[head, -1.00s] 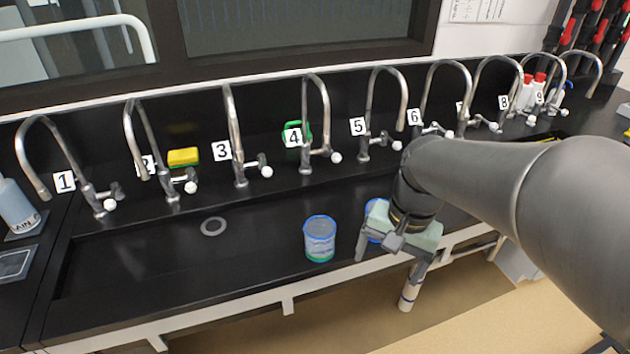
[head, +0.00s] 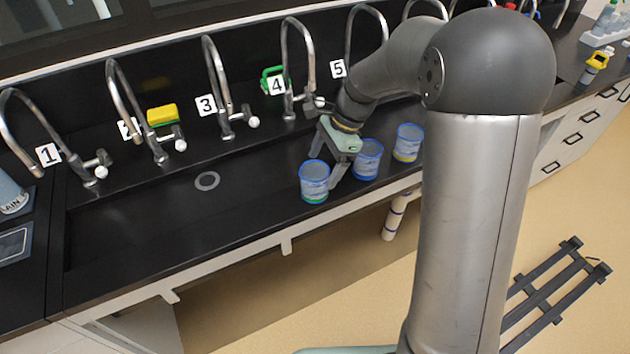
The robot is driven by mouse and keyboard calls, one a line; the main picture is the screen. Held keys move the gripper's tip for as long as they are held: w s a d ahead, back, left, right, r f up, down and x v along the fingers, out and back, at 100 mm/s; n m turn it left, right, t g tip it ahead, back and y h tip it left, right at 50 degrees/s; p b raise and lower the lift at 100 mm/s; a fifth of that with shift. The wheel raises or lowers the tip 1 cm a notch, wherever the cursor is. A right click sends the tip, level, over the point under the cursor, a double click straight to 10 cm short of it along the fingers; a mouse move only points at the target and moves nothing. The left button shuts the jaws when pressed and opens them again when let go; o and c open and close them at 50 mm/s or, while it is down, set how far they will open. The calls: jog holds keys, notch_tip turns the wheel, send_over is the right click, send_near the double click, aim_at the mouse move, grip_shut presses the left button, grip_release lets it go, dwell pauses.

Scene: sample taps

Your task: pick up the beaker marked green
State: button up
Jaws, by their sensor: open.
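The beaker marked green (head: 314,184) is clear with a blue rim and a green band at its base. It stands upright in the black sink trough near the front edge, leftmost of three beakers. My gripper (head: 327,168) is open, close to this beaker. One finger shows behind it and the other at its right side, between it and the middle beaker (head: 367,161). I cannot tell whether the fingers touch the green-marked beaker. The right beaker (head: 408,143) has a yellow band at its base. The middle beaker's band is hard to make out.
Numbered curved taps stand along the back, with tap 4 (head: 288,70) behind my gripper. A yellow sponge (head: 162,115) sits by tap 2 and a green item (head: 272,78) by tap 4. The trough left of the beakers is clear, with a round drain (head: 207,181).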

aim_at(312, 182)
jog(key=shift+w+a+p+x, duration=0.1)
jog(key=shift+p+x, duration=0.3)
jog(key=shift+x, duration=1.3)
jog(key=shift+w+a+p+x, duration=0.15)
jog(key=shift+p+x, duration=0.2)
jog(key=shift+x, duration=1.3)
jog(key=c, duration=1)
